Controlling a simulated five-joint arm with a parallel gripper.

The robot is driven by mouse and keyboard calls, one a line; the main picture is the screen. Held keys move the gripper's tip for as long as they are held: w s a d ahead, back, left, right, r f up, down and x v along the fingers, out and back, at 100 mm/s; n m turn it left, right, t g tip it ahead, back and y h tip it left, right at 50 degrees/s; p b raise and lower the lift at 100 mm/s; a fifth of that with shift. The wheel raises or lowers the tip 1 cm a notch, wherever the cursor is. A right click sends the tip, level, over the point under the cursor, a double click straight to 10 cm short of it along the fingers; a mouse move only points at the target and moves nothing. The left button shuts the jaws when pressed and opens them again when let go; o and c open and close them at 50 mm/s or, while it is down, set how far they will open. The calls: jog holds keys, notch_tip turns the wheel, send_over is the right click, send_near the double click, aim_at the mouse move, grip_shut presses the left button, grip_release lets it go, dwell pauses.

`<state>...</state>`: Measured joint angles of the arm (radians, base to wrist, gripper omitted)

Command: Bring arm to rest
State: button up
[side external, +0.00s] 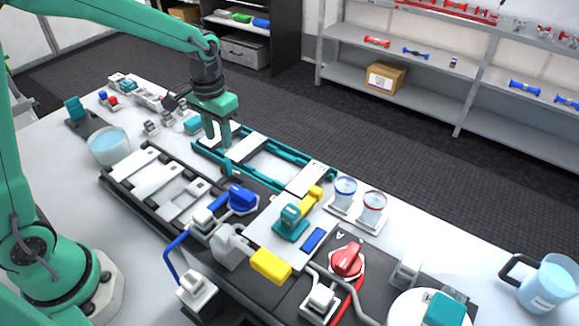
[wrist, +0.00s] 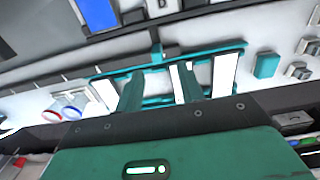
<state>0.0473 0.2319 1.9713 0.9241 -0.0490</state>
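My gripper (side external: 219,143) hangs from my green arm and points down over the teal frame (side external: 262,152) at the back of the white table. In the wrist view my gripper (wrist: 157,78) shows two teal fingers spread apart, with nothing held between them. The teal frame (wrist: 110,72) lies beyond the fingertips in that view, with white plates in it. One white plate (side external: 246,147) is beside the fingers in the side view. I cannot tell whether the fingertips touch the frame.
A dark rack with white plates (side external: 155,176) lies in front of the frame. Red and blue valves, a yellow handle (side external: 270,264) and two small cups crowd the right. A beaker (side external: 109,146) stands left; a jug (side external: 547,285) stands far right. Space above the table is open.

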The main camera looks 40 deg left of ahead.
jog(key=s+a+r+t, duration=0.1)
jog(key=s+r+t, duration=0.1)
jog(key=s+r, duration=0.3)
jog(key=s+a+r+t, duration=0.1)
jog(key=s+r+t, duration=0.2)
jog(key=s, duration=0.9)
jog(key=shift+s+r, duration=0.3)
jog(key=shift+r, duration=1.35)
